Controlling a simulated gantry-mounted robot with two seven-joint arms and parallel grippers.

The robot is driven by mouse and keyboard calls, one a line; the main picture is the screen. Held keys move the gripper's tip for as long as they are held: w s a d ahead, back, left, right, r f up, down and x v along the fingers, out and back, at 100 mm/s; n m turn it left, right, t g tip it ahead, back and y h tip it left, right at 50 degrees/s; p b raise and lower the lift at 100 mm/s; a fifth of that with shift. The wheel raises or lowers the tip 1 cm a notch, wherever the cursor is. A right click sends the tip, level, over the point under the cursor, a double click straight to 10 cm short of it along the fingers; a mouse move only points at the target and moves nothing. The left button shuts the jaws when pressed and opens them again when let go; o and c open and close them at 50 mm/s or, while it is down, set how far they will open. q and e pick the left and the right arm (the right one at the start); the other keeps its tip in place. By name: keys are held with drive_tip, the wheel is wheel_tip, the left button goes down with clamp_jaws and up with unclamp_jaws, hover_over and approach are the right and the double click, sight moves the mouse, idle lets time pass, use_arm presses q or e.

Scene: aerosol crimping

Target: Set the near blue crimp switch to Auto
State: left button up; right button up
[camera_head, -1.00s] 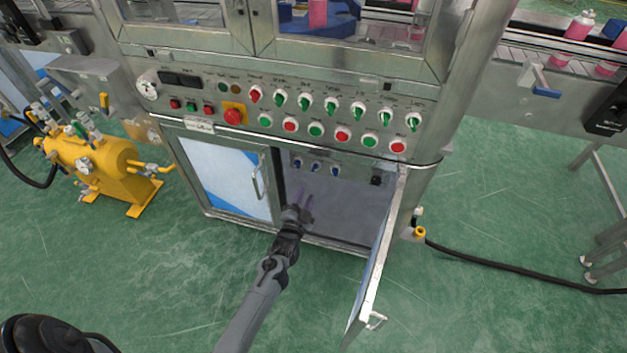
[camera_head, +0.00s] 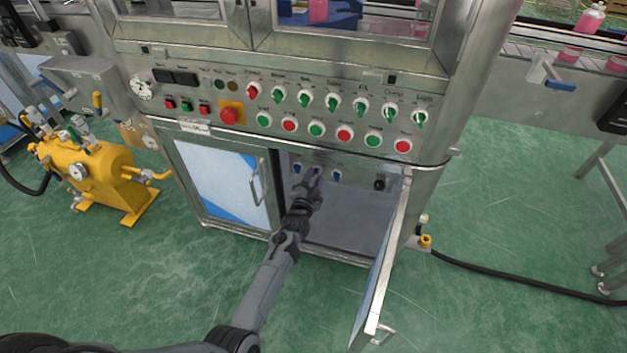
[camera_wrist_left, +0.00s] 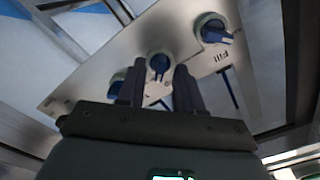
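Three blue switches sit in a row on a metal panel inside the open lower cabinet. In the head view I see the left blue switch (camera_head: 297,168) and the right blue switch (camera_head: 337,175); my gripper mostly covers the middle one. In the left wrist view the middle blue switch (camera_wrist_left: 159,64) appears just beyond the gap between my fingers, with another blue switch (camera_wrist_left: 214,31) at upper right and a third (camera_wrist_left: 115,86) partly hidden at left. My left gripper (camera_head: 314,173) is open, its fingers (camera_wrist_left: 158,80) apart. I cannot tell whether they touch the switch.
The open cabinet door (camera_head: 385,260) stands right of my left arm. A closed door (camera_head: 220,180) is at left. Above are green selector switches (camera_head: 332,101), push buttons and a red emergency stop (camera_head: 230,116). A yellow tank (camera_head: 95,175) stands at left.

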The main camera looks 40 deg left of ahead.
use_arm(q)
clamp_jaws()
